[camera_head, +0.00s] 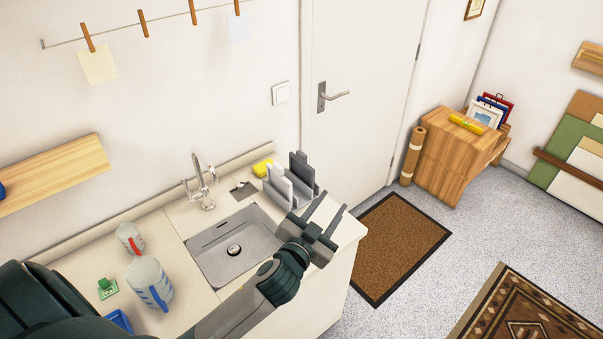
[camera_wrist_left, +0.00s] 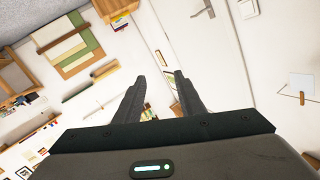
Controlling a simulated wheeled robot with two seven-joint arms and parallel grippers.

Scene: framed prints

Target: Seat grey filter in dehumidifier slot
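My left gripper (camera_head: 336,200) is open and empty. It is above the right end of the counter, in front of a light grey rack. Its two parted fingers also show in the left wrist view (camera_wrist_left: 160,77), with nothing between them. The grey rack (camera_head: 283,196) stands right of the sink and holds upright panels, one light (camera_head: 279,181) and one dark grey (camera_head: 299,163). I cannot tell whether either panel is the grey filter. I cannot make out a dehumidifier or its slot in either view. My right gripper is not in view.
The sink (camera_head: 226,249) and tap (camera_head: 201,183) are left of the rack, with a yellow sponge (camera_head: 263,168) behind. Jugs (camera_head: 150,279) stand on the left counter. A door (camera_head: 355,120), brown mat (camera_head: 402,246) and wooden cabinet (camera_head: 452,160) are to the right. The floor between is open.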

